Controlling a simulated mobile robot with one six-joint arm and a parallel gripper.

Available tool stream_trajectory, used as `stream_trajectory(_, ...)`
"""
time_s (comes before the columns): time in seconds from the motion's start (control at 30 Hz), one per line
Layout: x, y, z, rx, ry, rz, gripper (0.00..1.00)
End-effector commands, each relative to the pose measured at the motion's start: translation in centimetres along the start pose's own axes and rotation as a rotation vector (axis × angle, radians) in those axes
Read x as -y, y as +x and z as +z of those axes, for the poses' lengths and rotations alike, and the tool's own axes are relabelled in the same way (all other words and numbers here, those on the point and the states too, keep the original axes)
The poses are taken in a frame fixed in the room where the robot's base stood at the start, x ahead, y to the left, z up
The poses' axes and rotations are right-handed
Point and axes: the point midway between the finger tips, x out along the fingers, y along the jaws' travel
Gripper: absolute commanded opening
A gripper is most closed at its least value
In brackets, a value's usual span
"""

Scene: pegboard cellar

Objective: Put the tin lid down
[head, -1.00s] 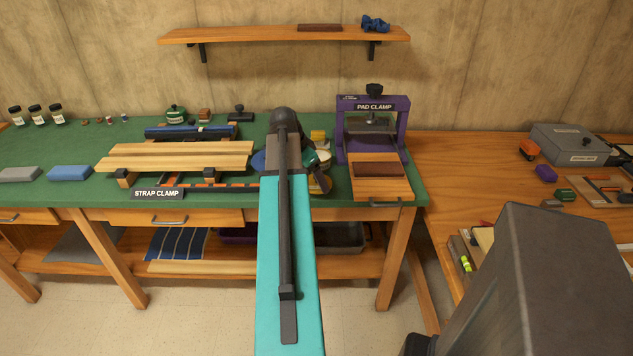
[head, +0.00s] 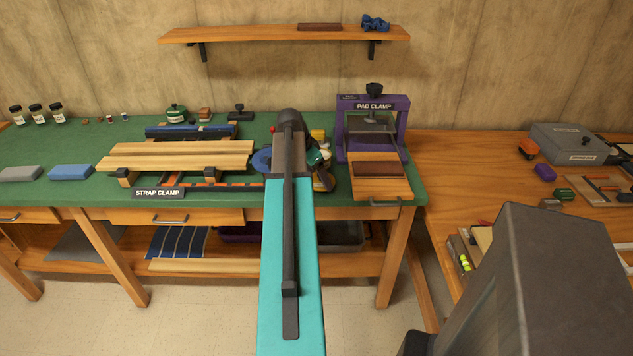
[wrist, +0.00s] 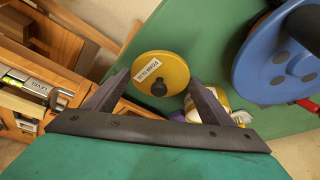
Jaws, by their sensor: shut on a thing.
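The tin lid (wrist: 166,66) is a round yellow disc with a dark knob and a white label, seen in the wrist view. My gripper (wrist: 160,78) is shut on it, with one dark finger at each side of the rim. The green bench top (wrist: 190,32) shows beyond the lid; I cannot tell whether the lid touches it. A yellow and white object (wrist: 213,102) is partly hidden behind the right finger. In the head view my arm hides most of the gripper area.
A blue round object (wrist: 275,60) lies close at right in the wrist view. In the head view, the purple pad clamp (head: 343,128) stands right of my arm and the strap clamp with boards (head: 180,155) left. Open green surface (head: 70,140) lies farther left.

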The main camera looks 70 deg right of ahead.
Motion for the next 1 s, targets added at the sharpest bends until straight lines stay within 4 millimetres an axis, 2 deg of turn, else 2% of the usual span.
stream_trajectory(0.23, -0.1, 1.6, 0.7, 0.000, -0.001, 0.001, 0.55)
stream_trajectory(0.7, -0.1, 2.1, 0.9, 0.000, 0.000, 0.001, 0.55)
stream_trajectory(0.73, 0.0, 2.0, 0.8, 0.000, 0.000, 0.001, 0.81)
stream_trajectory(0.8, 0.0, 2.0, 0.8, 0.000, 0.000, 0.001, 0.93)
stream_trajectory(1.0, -0.1, 2.0, 0.8, 0.000, 0.000, 0.001, 0.95)
